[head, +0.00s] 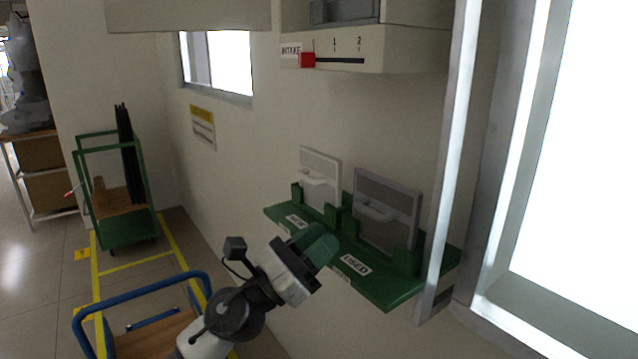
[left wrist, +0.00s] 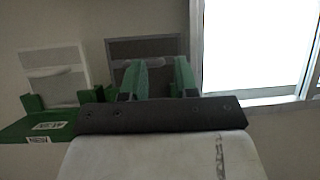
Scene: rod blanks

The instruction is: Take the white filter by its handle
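The white filter (head: 320,165) stands upright in the left slot of a green wall shelf (head: 385,290). Its handle (head: 314,179) sticks out from its front. The filter also shows at the left of the left wrist view (left wrist: 58,88). A grey filter (head: 388,203) stands in the right slot, behind the USED label. My left gripper (head: 318,246) is in front of the shelf, below the white filter in the head view and apart from it. In the left wrist view its green fingers (left wrist: 157,82) are spread and empty, with the grey filter (left wrist: 135,50) behind them. My right gripper is not in view.
An intake box (head: 400,50) with a red slider (head: 307,60) is on the wall above the shelf. A bright window with a metal frame (head: 455,150) stands close to the shelf's right. A blue-railed cart (head: 140,290) and a green trolley (head: 125,232) stand at left.

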